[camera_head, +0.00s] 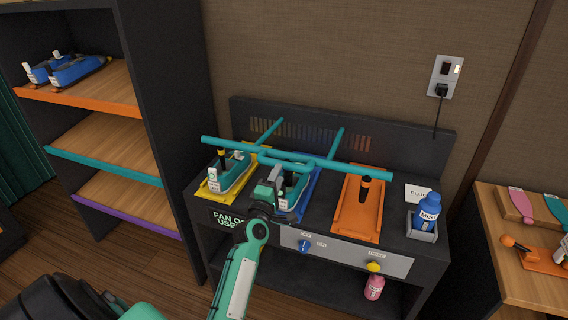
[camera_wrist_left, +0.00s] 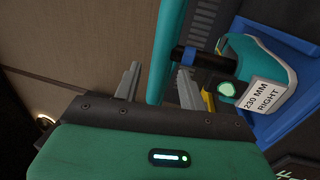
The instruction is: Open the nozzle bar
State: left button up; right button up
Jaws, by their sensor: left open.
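The teal nozzle bar (camera_head: 350,168) runs across the dryer station above the shoe trays, with two arms reaching back to the vented rear panel. My left gripper (camera_head: 278,172) is at the bar's middle, above the blue tray (camera_head: 306,196). In the left wrist view its two fingers (camera_wrist_left: 156,84) are open, and the bar (camera_wrist_left: 163,45) shows between them; whether either finger touches it I cannot tell. A teal shoe marked 230 MM RIGHT (camera_wrist_left: 262,72) is close beside the fingers, with a dark nozzle near it. My right gripper is out of view.
A shoe sits on the yellow tray (camera_head: 209,189). The orange tray (camera_head: 349,217) holds a dark-tipped nozzle and no shoe. A blue bottle (camera_head: 428,212) stands at the right end. A shelf rack (camera_head: 100,117) is at left, and a wooden table (camera_head: 515,262) at right.

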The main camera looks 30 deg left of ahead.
pick_arm(q)
jog(key=x, duration=0.4)
jog(key=shift+w, duration=0.15)
jog(key=shift+w+a+r, duration=0.1)
jog(key=shift+w+a, duration=0.05)
jog(key=shift+w, duration=0.45)
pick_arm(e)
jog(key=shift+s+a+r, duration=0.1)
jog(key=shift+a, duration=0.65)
